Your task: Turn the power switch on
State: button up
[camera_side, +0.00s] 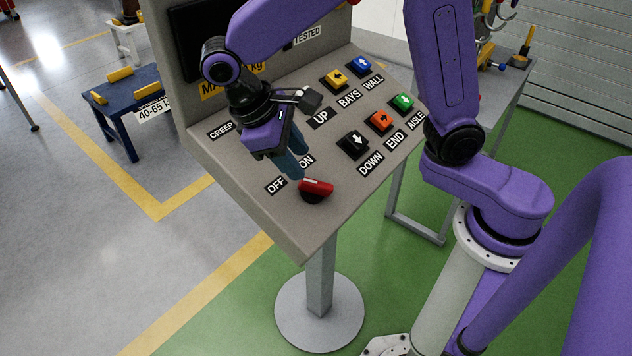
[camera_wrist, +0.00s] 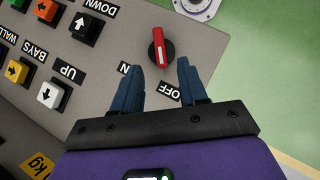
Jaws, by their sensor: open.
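The power switch (camera_side: 316,187) is a red-handled rotary knob on a black base near the front corner of the sloped grey panel. It also shows in the wrist view (camera_wrist: 162,46). Its white-marked end points toward the OFF label (camera_side: 276,186). The ON label (camera_side: 305,161) is partly hidden behind my fingers. My gripper (camera_side: 296,164) is open and empty, just above the panel beside the switch. In the wrist view, its blue fingertips (camera_wrist: 158,67) stand apart, with the knob ahead of the gap between them. I see no contact with the knob.
The control panel (camera_side: 240,180) carries several arrow buttons, including a black DOWN button (camera_side: 353,145) and an orange END button (camera_side: 379,122), beyond the switch. A screen housing (camera_side: 160,60) rises at the panel's back. Open floor lies in front.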

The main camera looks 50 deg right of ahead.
aim_at(315, 182)
jog(key=x, duration=0.9)
grip_shut()
